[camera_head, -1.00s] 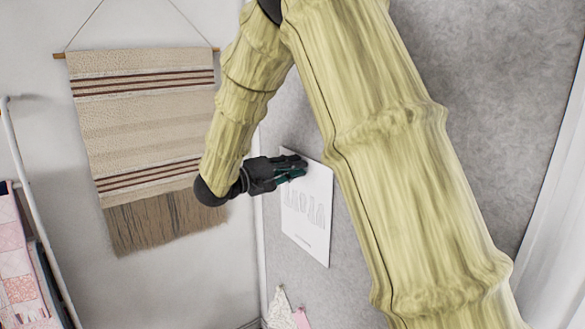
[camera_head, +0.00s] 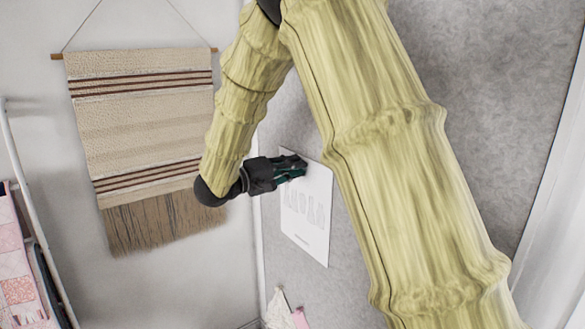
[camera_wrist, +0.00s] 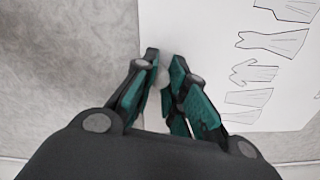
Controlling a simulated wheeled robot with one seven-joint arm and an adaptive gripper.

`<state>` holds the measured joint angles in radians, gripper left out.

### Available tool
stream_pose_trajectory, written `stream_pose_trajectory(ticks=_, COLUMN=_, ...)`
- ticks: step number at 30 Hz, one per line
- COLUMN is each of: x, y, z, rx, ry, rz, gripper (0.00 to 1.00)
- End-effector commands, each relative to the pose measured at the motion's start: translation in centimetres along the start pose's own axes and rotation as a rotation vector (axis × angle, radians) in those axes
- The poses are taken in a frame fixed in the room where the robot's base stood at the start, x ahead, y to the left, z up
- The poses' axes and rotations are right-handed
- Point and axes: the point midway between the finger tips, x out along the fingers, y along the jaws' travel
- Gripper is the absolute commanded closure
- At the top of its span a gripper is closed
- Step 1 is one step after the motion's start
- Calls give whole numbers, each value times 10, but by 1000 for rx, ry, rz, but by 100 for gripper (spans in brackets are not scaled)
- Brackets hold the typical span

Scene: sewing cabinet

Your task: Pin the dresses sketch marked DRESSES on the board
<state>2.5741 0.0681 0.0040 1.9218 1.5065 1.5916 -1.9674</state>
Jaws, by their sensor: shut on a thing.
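The sketch is a white sheet (camera_head: 306,215) with a row of faint dress outlines and a mark too small to read. In the head view it hangs upright, close against the grey board (camera_head: 272,210); I cannot tell whether it touches everywhere. The wrist view shows the sheet (camera_wrist: 210,25) turned, with black-outlined garment shapes. My gripper (camera_head: 303,168) is at the sheet's upper edge. In the wrist view my gripper (camera_wrist: 162,84) is shut on a small pale rounded piece at that edge, apparently part of the sketch. The fingers hide much of this piece.
A fringed woven hanging (camera_head: 145,140) is on the wall at left. A white rack (camera_head: 30,205) with pink patchwork cloth (camera_head: 18,270) stands at lower left. Small pale and pink scraps (camera_head: 285,312) show below the sheet. The board's upper right is bare.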

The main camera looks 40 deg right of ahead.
Motion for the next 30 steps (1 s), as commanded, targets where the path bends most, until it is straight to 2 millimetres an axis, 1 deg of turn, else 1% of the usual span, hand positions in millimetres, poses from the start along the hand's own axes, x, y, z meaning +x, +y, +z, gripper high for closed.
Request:
stream_pose_trajectory(ticks=8, x=2, y=0, z=0, rx=0, ry=0, rz=0, gripper=100)
stream_pose_trajectory(ticks=9, x=2, y=0, z=0, rx=0, ry=0, rz=0, gripper=79)
stream_pose_trajectory(ticks=11, x=2, y=0, z=0, rx=0, ry=0, rz=0, gripper=68)
stream_pose_trajectory(ticks=12, x=2, y=0, z=0, rx=0, ry=0, rz=0, gripper=61)
stream_pose_trajectory(ticks=23, x=0, y=0, z=0, rx=0, ry=0, rz=0, gripper=61)
stream_pose_trajectory(ticks=26, x=-7, y=0, z=0, rx=0, ry=1, rz=0, gripper=61)
stream_pose_trajectory(ticks=30, x=-28, y=0, z=-1, rx=0, ry=3, rz=1, gripper=61)
